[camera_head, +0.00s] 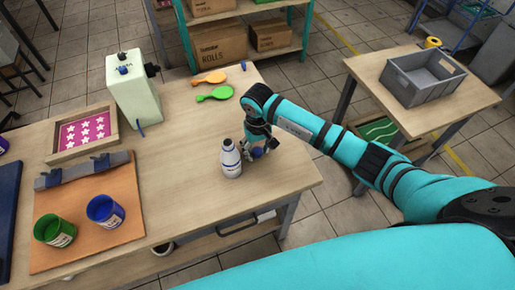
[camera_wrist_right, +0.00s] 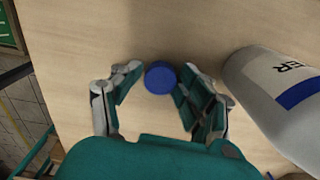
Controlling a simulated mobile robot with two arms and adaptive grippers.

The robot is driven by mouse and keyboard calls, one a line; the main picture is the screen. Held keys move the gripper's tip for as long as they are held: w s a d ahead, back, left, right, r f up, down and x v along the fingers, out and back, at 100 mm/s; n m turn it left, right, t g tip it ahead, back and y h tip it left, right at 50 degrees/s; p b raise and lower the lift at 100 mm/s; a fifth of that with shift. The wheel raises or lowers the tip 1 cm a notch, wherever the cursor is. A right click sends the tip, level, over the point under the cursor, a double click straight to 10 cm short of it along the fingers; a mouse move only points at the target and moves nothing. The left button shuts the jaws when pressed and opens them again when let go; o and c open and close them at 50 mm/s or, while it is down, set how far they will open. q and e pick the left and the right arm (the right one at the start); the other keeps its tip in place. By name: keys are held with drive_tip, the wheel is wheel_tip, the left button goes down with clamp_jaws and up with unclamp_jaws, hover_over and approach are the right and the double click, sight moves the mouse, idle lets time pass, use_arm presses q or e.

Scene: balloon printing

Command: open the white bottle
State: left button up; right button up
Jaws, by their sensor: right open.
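The white bottle (camera_head: 231,160) stands upright on the wooden table near its front right edge, with a dark top. In the right wrist view, the bottle (camera_wrist_right: 275,95) fills the right side, showing dark lettering and a blue patch. My right gripper (camera_head: 257,153) is low over the table, just right of the bottle. A round blue cap (camera_wrist_right: 160,77) is between the open fingertips of my right gripper (camera_wrist_right: 158,84), very close to the right finger; I cannot tell if they touch. The cap seems to be on or just above the table. My left gripper is out of view.
Left on the table are a green cup (camera_head: 54,230), a blue cup (camera_head: 105,211), an orange board (camera_head: 130,200) and a star-patterned frame (camera_head: 55,157). A grey crate (camera_head: 395,90) is on another table.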

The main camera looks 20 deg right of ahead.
sight(257, 150)
drive_tip(key=shift+r+p, duration=0.5)
drive_tip(key=shift+p, duration=0.15)
wheel_tip(257, 150, up, 12)
drive_tip(key=b, duration=0.2)
drive_tip(key=shift+f, duration=0.15)
